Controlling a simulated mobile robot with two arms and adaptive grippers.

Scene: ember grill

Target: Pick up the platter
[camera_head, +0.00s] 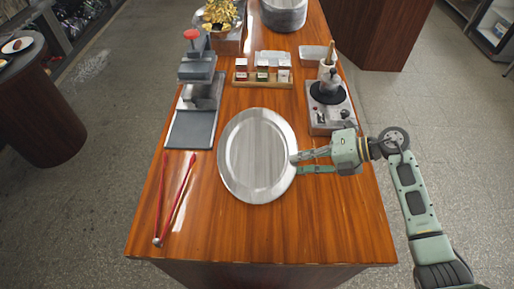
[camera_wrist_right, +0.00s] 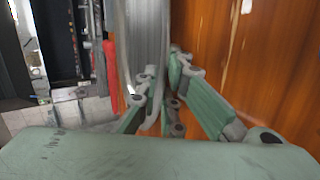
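The platter (camera_head: 254,150) is a large round silver-grey dish over the middle of the wooden counter in the head view. In the right wrist view it shows nearly edge-on as a grey band (camera_wrist_right: 143,40). My right gripper (camera_head: 297,163) comes in from the right and is at its right rim. One finger lies over the rim and the other goes under it. In the right wrist view the gripper (camera_wrist_right: 164,68) has its fingertips close on both sides of the rim, shut on it. Whether the platter is clear of the counter is hard to tell. My left gripper is not in view.
Red tongs (camera_head: 174,200) lie left of the platter. A grey press with a flat base (camera_head: 192,128) stands behind them. A rack of small jars (camera_head: 263,76) is behind the platter. A grey stand (camera_head: 330,108) with a bottle is at the right edge. The front of the counter is clear.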

